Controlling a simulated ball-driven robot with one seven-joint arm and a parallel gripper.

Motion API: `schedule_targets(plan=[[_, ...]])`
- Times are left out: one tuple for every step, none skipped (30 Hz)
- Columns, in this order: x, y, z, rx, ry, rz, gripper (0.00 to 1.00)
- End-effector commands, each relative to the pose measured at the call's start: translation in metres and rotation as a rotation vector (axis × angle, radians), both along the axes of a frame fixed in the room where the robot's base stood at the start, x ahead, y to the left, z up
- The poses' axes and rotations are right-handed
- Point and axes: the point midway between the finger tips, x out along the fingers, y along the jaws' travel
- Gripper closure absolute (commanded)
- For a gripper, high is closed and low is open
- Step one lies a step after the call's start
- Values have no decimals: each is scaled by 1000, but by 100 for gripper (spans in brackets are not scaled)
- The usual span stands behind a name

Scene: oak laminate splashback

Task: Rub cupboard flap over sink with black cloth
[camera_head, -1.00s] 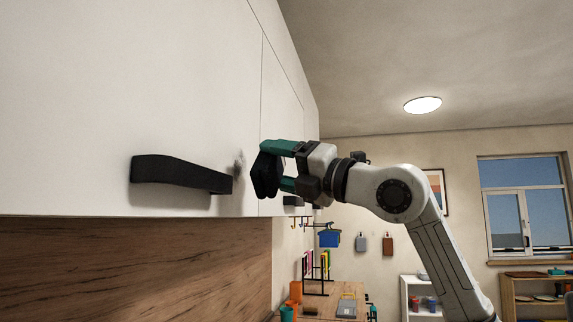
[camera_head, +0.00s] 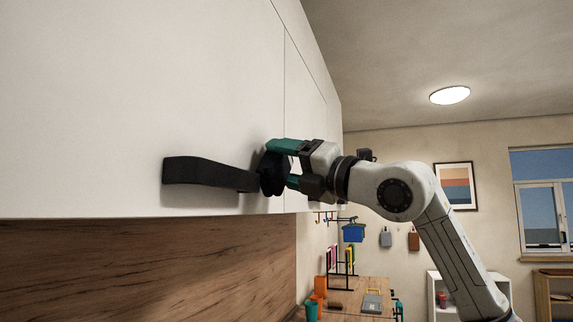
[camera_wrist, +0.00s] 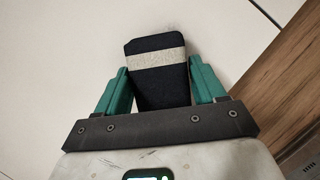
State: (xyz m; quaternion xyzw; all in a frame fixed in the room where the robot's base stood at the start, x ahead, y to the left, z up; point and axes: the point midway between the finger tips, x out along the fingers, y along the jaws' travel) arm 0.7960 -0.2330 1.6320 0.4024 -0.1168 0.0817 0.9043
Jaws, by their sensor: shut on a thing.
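The black cloth (camera_head: 271,174) is a dark folded pad. In the wrist view the cloth (camera_wrist: 160,88) shows a pale band across it. My gripper (camera_head: 284,165) is shut on it, with a green finger on each side in the wrist view (camera_wrist: 158,70). The white cupboard flap (camera_head: 120,100) fills the left of the head view. The cloth is against or very close to the flap's face, just right of the black handle (camera_head: 205,173). A faint grey smudge (camera_head: 262,156) shows at the cloth's left edge, mostly hidden. The sink is not in view.
The wood splashback (camera_head: 150,270) lies below the flap. The handle sticks out close to the cloth's left side. A worktop (camera_head: 350,295) with several small items lies far behind.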

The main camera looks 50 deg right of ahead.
Motion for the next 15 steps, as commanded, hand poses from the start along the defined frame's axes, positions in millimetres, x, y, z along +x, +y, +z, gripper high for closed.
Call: schedule_targets(plan=[[0, 0, 0, 0, 0, 0, 65], [0, 0, 0, 0, 0, 0, 65], [0, 0, 0, 0, 0, 0, 65], [0, 0, 0, 0, 0, 0, 65], [1, 0, 0, 0, 0, 0, 65], [1, 1, 0, 0, 0, 0, 65], [2, 1, 0, 0, 0, 0, 65], [2, 1, 0, 0, 0, 0, 65], [3, 1, 0, 0, -1, 1, 65], [4, 1, 0, 0, -1, 1, 65], [4, 2, 0, 0, -1, 1, 65], [5, 2, 0, 0, -1, 1, 65], [5, 2, 0, 1, -1, 1, 65], [6, 2, 0, 1, 0, 2, 65], [7, 3, 0, 1, 0, 2, 65]])
